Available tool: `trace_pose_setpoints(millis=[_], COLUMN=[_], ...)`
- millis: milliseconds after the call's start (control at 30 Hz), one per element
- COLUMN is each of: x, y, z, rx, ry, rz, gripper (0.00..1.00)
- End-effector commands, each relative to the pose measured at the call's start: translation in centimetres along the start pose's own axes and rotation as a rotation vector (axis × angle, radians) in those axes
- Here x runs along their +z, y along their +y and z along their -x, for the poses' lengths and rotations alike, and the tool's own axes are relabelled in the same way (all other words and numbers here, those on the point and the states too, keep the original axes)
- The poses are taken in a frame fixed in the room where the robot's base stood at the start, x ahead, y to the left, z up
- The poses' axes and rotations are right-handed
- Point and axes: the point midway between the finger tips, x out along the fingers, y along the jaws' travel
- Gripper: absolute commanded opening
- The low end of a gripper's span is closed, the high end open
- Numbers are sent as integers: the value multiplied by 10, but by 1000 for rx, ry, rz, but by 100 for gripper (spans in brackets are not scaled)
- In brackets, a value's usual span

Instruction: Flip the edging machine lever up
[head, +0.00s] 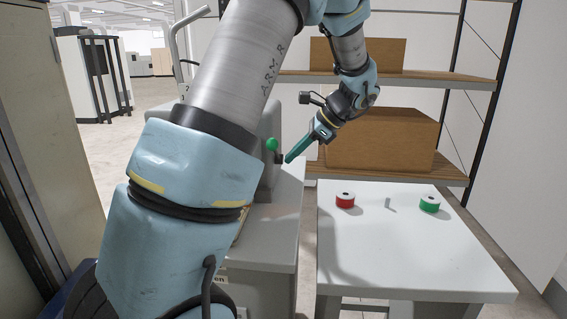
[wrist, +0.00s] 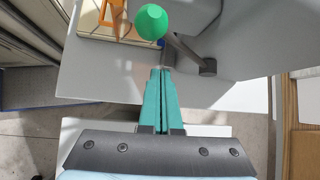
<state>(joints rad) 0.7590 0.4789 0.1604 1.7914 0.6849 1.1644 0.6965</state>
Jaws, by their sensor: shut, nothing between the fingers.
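The edging machine lever has a green ball knob (head: 272,144) on a short grey rod, on the right side of the grey machine (head: 268,185). In the wrist view the knob (wrist: 151,22) is at the top, and the rod (wrist: 188,50) runs from it down to the right to a dark pivot block (wrist: 208,66). My gripper (head: 288,159) has teal fingers, shut and empty, with the tips just right of the lever and a little below the knob. In the wrist view the fingertips (wrist: 160,72) lie just below the knob, and I cannot tell whether they touch the lever.
A white table (head: 400,255) to the right carries a red spool (head: 345,200), a small grey peg (head: 388,204) and a green spool (head: 429,204). Shelves with cardboard boxes (head: 380,140) stand behind. An orange part (wrist: 113,16) sits left of the knob. My arm hides much of the machine.

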Motion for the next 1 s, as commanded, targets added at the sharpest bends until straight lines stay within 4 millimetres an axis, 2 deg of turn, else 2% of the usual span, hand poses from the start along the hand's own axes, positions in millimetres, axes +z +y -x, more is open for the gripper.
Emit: trace_pose_setpoints(millis=[200,400,1000], x=[-10,-12,-12], y=[-22,-32,-34], z=[31,48,52], rx=[-1,1,2], ry=[2,1,1], rz=[-1,-3,-4], gripper=[0,0,0])
